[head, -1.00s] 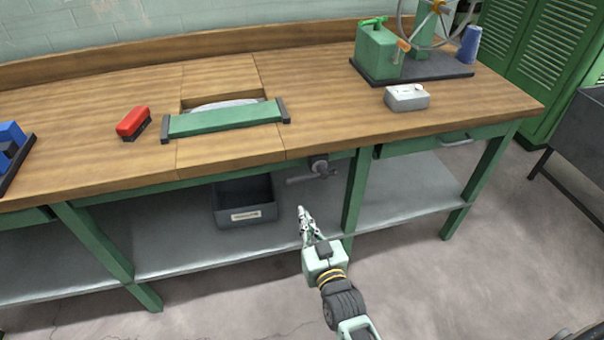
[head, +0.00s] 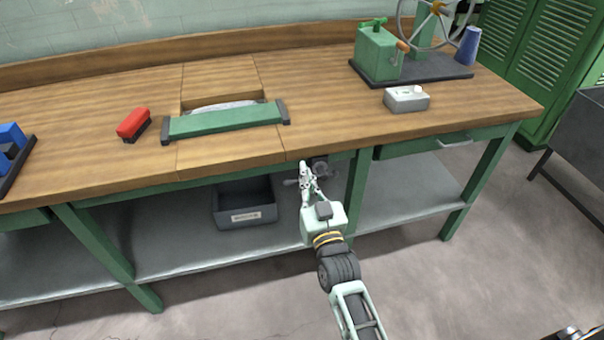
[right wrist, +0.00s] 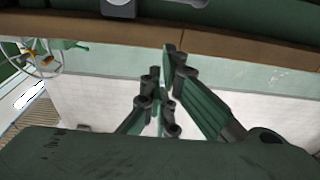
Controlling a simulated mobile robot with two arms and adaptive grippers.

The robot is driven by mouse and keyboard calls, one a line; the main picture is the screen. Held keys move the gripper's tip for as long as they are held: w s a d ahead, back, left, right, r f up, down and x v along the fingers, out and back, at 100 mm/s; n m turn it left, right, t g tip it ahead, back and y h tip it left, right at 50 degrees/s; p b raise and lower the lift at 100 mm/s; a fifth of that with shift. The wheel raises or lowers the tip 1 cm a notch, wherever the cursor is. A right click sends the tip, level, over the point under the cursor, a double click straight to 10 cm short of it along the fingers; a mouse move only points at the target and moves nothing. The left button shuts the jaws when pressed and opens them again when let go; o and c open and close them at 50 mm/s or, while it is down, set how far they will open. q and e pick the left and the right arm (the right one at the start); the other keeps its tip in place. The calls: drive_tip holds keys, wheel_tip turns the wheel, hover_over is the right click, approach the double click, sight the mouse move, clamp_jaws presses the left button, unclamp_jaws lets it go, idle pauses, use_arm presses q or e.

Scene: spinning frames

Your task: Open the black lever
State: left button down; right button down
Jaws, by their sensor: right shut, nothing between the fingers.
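The black lever (head: 289,182) is a dark grey bar on a round mount (head: 320,165) under the front edge of the workbench, left of a green leg. Much of the bar is hidden behind my right gripper, and only its left tip and the mount show clearly. My right gripper (head: 304,170) is shut and empty, overlapping the lever in the head view; whether it touches the lever cannot be told. In the right wrist view the closed fingers (right wrist: 166,85) show nothing between them.
The wooden bench edge (head: 230,158) lies just above the lever. A grey bin (head: 245,215) stands on the lower shelf to the left. A drawer (head: 430,143) is to the right. A red brush (head: 133,122) and a white box (head: 407,100) lie on top.

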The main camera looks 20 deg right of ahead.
drive_tip(key=w, duration=0.1)
drive_tip(key=w+f, duration=0.1)
drive_tip(key=w, duration=0.1)
drive_tip(key=w+f, duration=0.1)
drive_tip(key=w, duration=0.1)
use_arm(q)
drive_tip(key=shift+r, duration=0.15)
use_arm(e)
drive_tip(key=shift+s+f, duration=0.2)
drive_tip(key=shift+f, duration=0.4)
